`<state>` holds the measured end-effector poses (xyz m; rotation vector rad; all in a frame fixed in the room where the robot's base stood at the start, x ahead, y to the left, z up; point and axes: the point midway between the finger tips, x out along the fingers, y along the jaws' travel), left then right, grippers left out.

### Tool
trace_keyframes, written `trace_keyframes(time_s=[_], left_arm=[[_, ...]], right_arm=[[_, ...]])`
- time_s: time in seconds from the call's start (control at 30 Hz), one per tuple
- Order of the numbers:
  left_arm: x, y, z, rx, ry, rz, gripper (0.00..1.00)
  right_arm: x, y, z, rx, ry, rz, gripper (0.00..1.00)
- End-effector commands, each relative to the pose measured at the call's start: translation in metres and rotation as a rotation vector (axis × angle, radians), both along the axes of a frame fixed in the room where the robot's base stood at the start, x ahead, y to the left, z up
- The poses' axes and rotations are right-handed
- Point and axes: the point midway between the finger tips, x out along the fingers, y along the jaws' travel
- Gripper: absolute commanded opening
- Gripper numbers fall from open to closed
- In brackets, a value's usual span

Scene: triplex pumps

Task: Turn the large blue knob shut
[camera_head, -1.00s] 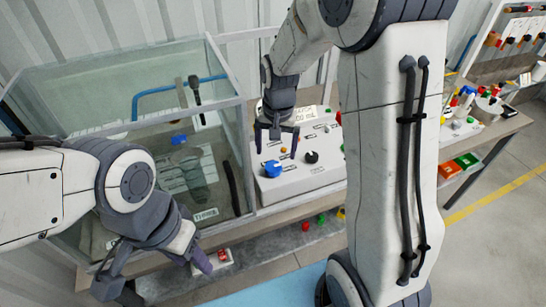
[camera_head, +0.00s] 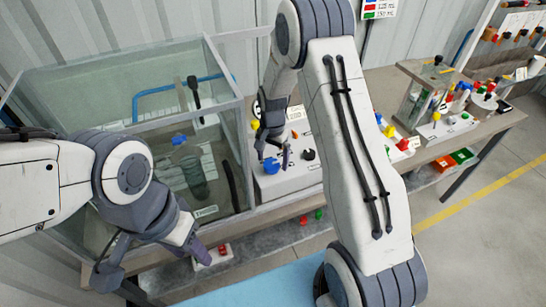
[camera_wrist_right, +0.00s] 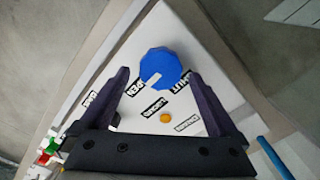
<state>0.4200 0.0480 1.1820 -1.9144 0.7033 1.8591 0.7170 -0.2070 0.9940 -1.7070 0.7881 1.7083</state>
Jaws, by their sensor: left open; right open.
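The large blue knob (camera_head: 271,165) sits on the white panel box (camera_head: 290,182). In the right wrist view the blue knob (camera_wrist_right: 160,64) lies ahead, between and just beyond my fingertips. Its white mark points down-left toward the OPEN label (camera_wrist_right: 135,89); the SHUT label (camera_wrist_right: 186,78) is to the right of that mark. My right gripper (camera_head: 273,156) is open and empty, close above the knob; I cannot tell whether it touches. My left gripper (camera_head: 155,264) is open and empty at the lower left, in front of the bench.
A small orange button (camera_wrist_right: 166,117) and a black knob (camera_head: 308,154) are on the same panel. A glass tank (camera_head: 128,100) stands to the left. To the right are a clear case (camera_head: 420,98) and small coloured parts. Floor is free at the far right.

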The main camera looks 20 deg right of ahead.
Motion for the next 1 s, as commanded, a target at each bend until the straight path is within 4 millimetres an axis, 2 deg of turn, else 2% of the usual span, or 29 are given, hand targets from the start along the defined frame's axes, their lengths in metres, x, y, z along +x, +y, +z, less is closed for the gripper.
trace_keyframes(time_s=[0.37, 0.5, 0.6, 1.0], left_arm=[[0.0, 0.0, 0.0016, 0.0, 0.0, 0.0, 0.5], [0.0, 0.0, 0.0016, 0.0, 0.0, 0.0, 0.5], [0.0, 0.0, 0.0016, 0.0, 0.0, 0.0, 0.5], [0.0, 0.0, -0.0012, 0.0, 0.0, 0.0, 0.5]], right_arm=[[0.0002, 0.0004, -0.007, 0.0, -0.001, 0.001, 0.96], [0.0002, 0.0004, -0.0068, 0.0, -0.001, 0.001, 0.42], [0.0002, 0.0004, -0.0067, 0.0, -0.001, 0.001, 0.1], [0.0005, 0.0007, -0.007, 0.0, 0.0, 0.084, 0.1]])
